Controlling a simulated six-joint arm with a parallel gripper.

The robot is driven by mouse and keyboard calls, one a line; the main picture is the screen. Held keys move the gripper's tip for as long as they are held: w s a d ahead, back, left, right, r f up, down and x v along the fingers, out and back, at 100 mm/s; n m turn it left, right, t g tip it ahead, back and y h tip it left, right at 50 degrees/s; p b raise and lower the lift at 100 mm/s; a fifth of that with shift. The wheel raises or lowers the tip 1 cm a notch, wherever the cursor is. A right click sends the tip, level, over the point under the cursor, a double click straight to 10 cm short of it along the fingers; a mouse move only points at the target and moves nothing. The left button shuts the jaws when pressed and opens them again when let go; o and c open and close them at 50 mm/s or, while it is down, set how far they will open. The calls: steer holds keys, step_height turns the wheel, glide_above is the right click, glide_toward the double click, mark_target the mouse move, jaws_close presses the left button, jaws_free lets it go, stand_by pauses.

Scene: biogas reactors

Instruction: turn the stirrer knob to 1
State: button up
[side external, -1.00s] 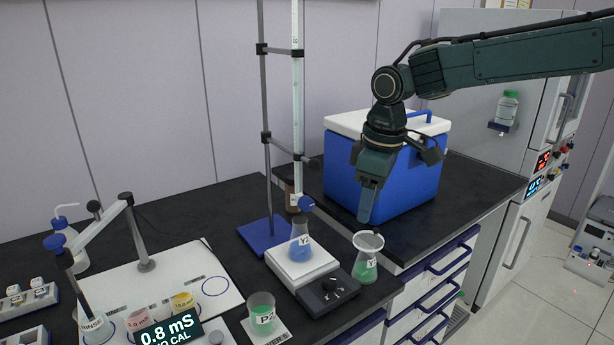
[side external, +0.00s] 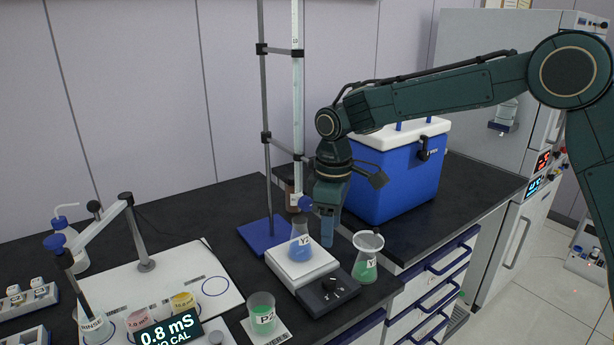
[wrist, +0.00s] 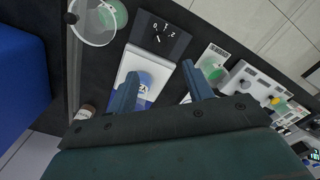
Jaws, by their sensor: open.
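The stirrer has a white plate (side external: 291,270) and a dark control box at its front. The black stirrer knob (side external: 330,284) sits on that box, with small white marks around it. In the wrist view the knob (wrist: 157,36) shows beyond my fingertips; its exact setting is too small to read. A flask of blue liquid (side external: 300,246) stands on the plate. My gripper (side external: 327,241) is open and empty, pointing down above the stirrer, apart from the knob. In the wrist view its two fingers (wrist: 160,76) are spread, with the plate between them.
A green beaker (side external: 262,318) is at the front left. A burette stand (side external: 266,235) rises behind the stirrer, and a blue cooler (side external: 395,180) stands behind right.

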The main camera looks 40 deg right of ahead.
mark_target(329, 279)
step_height(329, 279, down, 13)
stand_by(0.7)
steer(key=c, duration=1)
steer(key=shift+m, duration=0.5)
steer(key=m, duration=0.3)
steer(key=shift+m, duration=2.5)
